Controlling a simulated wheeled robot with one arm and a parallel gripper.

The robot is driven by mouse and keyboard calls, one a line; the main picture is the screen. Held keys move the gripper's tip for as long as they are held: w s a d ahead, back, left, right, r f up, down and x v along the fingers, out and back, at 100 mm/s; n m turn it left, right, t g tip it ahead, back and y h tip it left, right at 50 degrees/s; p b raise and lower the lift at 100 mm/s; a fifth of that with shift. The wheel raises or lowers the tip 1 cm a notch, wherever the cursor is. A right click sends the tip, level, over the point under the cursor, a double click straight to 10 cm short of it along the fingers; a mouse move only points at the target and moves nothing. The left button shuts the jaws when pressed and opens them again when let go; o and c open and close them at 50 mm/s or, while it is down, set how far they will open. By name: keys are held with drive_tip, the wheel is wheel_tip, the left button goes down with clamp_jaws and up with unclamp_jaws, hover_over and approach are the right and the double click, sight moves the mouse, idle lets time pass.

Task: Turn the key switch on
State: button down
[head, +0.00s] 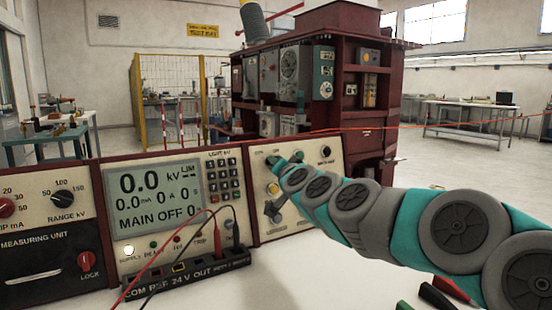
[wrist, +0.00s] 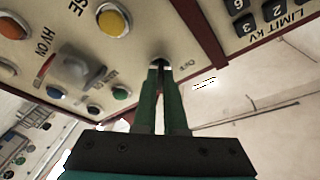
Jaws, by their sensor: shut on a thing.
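The control panel (head: 297,222) stands in front of me, with a display (head: 155,195) reading "MAIN OFF". My gripper (head: 278,163) is at the upper left of the panel's right section. In the wrist view, my gripper (wrist: 161,66) has its two green fingers close together at the panel face, beside a label that seems to read "OFF". The fingers are shut on the small key switch (wrist: 160,62). Little of the key shows between the fingertips, and its angle cannot be made out. In the head view my gripper hides it.
A yellow-orange button (wrist: 113,20) and a grey lever (wrist: 85,68) sit near the fingers. A black knob (head: 326,151) is to the right on the panel. Red and black leads (head: 215,212) plug into a socket strip (head: 185,282) before the panel.

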idle(0.4)
drive_tip(key=c, duration=1)
unclamp_jaws()
drive_tip(key=shift+b+v, duration=0.45)
drive_tip(key=shift+v, duration=3.45)
